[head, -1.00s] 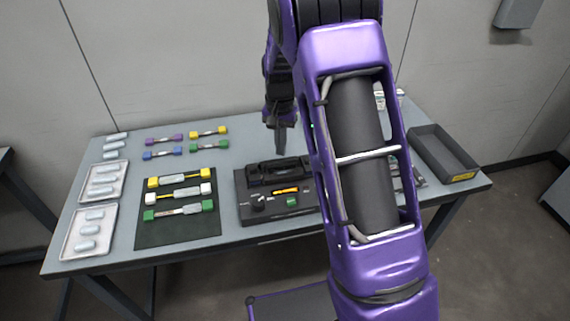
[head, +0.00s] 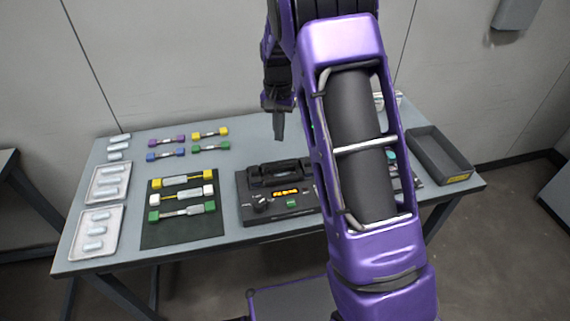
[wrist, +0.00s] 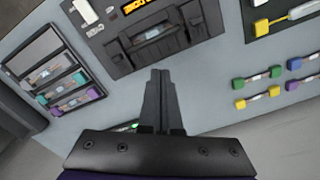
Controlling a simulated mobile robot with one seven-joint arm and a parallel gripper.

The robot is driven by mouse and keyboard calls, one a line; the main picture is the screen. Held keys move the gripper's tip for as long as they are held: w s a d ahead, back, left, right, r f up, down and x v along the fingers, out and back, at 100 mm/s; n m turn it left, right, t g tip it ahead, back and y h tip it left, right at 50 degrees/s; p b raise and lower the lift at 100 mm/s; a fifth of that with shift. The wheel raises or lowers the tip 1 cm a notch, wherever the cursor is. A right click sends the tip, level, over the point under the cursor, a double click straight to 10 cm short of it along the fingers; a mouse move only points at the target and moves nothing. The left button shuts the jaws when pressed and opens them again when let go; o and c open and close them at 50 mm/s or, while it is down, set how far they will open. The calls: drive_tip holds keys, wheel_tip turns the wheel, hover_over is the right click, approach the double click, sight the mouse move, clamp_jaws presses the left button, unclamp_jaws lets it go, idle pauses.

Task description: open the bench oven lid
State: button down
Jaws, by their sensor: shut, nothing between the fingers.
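My gripper (head: 279,135) is over the back half of the bench, behind the dark machine, its fingers together and pointing down. In the wrist view my gripper (wrist: 158,75) shows shut and empty. The dark machine (head: 245,210) has a lit orange display and a closed black lid-like part (head: 280,173); it also shows in the wrist view (wrist: 120,62). I cannot tell whether this is the bench oven. A small green light on a pale part (wrist: 128,127) shows beside my gripper, mostly hidden by it. My arm hides the bench right of the machine in the head view.
A dark mat (head: 160,236) with several coloured-end holders, two trays (head: 75,245) and loose pale pieces are on the left. A grey open bin (head: 425,150) is at the right. A rack (wrist: 35,45) of coloured pieces stands beside the machine. Bare bench lies behind the machine.

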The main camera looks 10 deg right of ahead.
drive_tip(key=shift+w+r, duration=0.3)
drive_tip(key=shift+r, duration=0.55)
drive_tip(key=shift+w+r, duration=0.3)
drive_tip(key=shift+r, duration=0.5)
drive_tip(key=shift+w+r, duration=0.1)
